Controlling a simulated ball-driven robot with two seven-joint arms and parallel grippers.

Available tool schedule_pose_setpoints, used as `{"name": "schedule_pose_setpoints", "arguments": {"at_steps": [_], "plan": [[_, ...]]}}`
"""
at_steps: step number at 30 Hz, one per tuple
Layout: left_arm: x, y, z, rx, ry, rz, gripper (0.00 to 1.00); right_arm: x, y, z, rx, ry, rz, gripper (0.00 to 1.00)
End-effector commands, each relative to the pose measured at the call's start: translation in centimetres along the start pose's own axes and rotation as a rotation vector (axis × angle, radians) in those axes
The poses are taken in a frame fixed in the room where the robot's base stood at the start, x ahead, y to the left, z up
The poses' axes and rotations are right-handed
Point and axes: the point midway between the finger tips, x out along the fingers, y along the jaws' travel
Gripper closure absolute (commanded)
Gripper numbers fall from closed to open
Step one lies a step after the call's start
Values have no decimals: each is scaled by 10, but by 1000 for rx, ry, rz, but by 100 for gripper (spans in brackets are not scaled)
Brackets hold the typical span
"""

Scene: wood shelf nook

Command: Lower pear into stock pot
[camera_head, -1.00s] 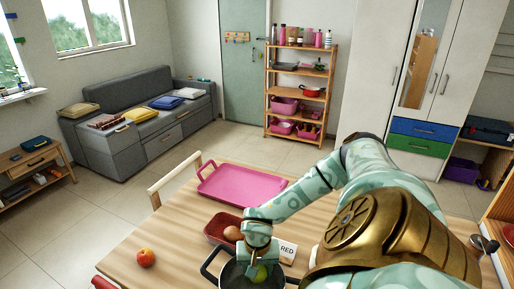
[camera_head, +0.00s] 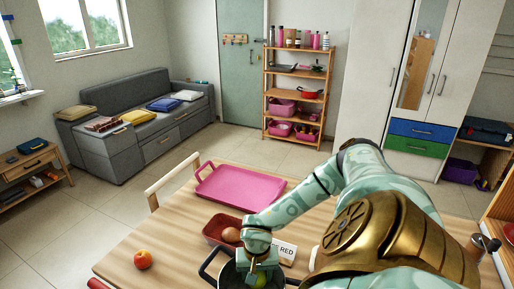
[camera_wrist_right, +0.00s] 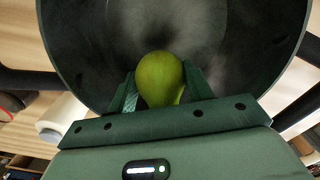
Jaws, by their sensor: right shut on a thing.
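The stock pot (camera_head: 229,272) is dark with black handles and stands at the table's near edge, cut off by the bottom of the head view. The green pear (camera_head: 262,279) is at my right gripper (camera_head: 262,268), over the pot's opening. In the right wrist view the pear (camera_wrist_right: 160,78) sits between the two fingers of the right gripper (camera_wrist_right: 160,88), which are shut on it. The dark pot interior (camera_wrist_right: 90,45) surrounds the pear in that view. How far the pear is above the pot floor is hard to tell. My left gripper is not in view.
A red container (camera_head: 212,232) holding a brown roundish item (camera_head: 231,235) is just behind the pot. A card reading RED (camera_head: 286,251) stands right of it. A pink tray (camera_head: 240,186) lies farther back. A red-orange fruit (camera_head: 143,260) is at the left on the wooden table (camera_head: 175,230).

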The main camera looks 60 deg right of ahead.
Motion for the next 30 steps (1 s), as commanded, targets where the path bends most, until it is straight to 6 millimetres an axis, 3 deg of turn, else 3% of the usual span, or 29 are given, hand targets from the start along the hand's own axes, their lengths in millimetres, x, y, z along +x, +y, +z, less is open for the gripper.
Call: {"name": "schedule_pose_setpoints", "arguments": {"at_steps": [30], "plan": [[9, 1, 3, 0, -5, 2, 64, 15, 0, 0, 0, 0, 0, 74]]}}
